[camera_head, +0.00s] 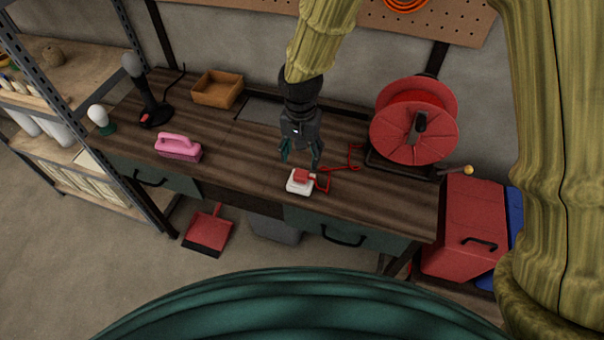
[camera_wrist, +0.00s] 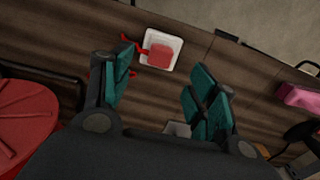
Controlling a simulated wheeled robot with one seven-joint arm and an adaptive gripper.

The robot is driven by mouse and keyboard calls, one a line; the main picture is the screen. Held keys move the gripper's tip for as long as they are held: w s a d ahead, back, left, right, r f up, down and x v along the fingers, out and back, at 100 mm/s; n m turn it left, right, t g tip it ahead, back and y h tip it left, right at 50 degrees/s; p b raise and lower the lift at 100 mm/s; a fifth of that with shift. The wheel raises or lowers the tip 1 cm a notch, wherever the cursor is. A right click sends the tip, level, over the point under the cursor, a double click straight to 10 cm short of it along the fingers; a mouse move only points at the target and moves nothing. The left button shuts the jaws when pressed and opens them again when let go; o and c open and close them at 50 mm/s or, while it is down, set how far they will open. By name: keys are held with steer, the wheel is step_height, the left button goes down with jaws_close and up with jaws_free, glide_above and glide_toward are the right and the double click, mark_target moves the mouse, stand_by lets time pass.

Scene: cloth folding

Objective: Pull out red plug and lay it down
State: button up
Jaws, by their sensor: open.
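The red plug (camera_head: 303,175) sits on a white socket block (camera_head: 298,188) near the front edge of the workbench. A red cord (camera_head: 340,168) runs from the plug across the bench toward the reel. My gripper (camera_head: 300,158) is open and empty, above and a little behind the plug. In the wrist view the plug (camera_wrist: 160,54) and the white socket block (camera_wrist: 176,43) lie beyond the fingertips, between and ahead of the open fingers (camera_wrist: 155,88). The fingers do not appear to touch the plug.
A red cable reel (camera_head: 400,135) stands at the bench's right end. A pink brush (camera_head: 178,147), a wooden tray (camera_head: 217,90) and a black lamp-like item (camera_head: 150,105) are to the left. The bench top (camera_head: 240,165) left of the socket is clear.

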mark_target(301, 173)
steer(key=shift+f, duration=0.15)
steer(key=w+f, duration=0.1)
steer(key=w+f+b, duration=0.1)
steer(key=shift+f, duration=0.4)
steer(key=shift+s+f+b, duration=0.25)
steer(key=shift+f+b, duration=0.1)
steer(key=shift+b, duration=0.2)
step_height(301, 173, down, 4)
steer(key=b, duration=0.2)
steer(key=shift+f+b, duration=0.25)
steer(key=shift+b, duration=0.15)
steer(key=shift+s+f, duration=0.2)
steer(key=shift+f, duration=0.3)
steer(key=shift+w+f+b, duration=0.1)
steer(key=shift+f+b, duration=0.2)
steer(key=shift+r+p, duration=0.1)
steer(key=shift+p, duration=0.3)
